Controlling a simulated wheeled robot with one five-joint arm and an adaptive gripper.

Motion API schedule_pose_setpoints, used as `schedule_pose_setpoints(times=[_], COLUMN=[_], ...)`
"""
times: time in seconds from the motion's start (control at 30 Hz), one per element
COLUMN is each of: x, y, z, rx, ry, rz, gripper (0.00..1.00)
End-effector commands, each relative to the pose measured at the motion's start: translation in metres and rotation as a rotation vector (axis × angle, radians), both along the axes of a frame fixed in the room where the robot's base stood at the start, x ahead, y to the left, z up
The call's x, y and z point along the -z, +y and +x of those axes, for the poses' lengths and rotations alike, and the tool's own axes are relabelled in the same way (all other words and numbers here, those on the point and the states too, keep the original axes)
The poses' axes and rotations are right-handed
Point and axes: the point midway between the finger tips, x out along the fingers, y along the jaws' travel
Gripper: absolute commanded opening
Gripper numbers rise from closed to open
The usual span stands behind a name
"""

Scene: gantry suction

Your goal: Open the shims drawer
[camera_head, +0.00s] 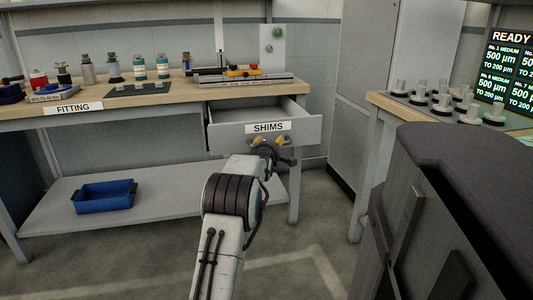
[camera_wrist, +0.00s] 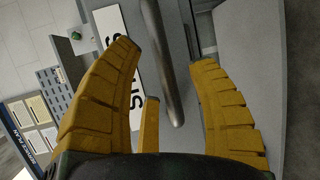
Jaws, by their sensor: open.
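The shims drawer (camera_head: 225,136) is grey and stands pulled out from under the right end of the fitting bench. Its inside shows empty where I can see it. Its front carries a white SHIMS label (camera_head: 269,127), which also shows sideways in the wrist view (camera_wrist: 120,60). My gripper (camera_head: 264,143) is at the drawer front, just below the label. In the wrist view, its yellow fingers (camera_wrist: 165,68) are spread open on either side of the dark bar handle (camera_wrist: 163,65), with gaps to it. In the head view the handle is mostly hidden by my gripper.
The fitting bench (camera_head: 130,100) holds bottles, a bolts tray and tools. A blue bin (camera_head: 104,196) sits on its lower shelf. A second bench (camera_head: 385,100) with several pale knobbed parts and a screen (camera_head: 507,70) stands at right. Floor between the benches is clear.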

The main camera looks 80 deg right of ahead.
Motion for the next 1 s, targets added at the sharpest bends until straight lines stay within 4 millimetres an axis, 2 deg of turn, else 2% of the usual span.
schedule_pose_setpoints(times=[0.6,1.0], x=[-0.014,-0.016], y=[0.073,0.092], z=[0.001,0.001], rx=[-0.001,-0.001], ry=[0.000,0.000], rz=[0.001,0.001], gripper=[0.52,0.52])
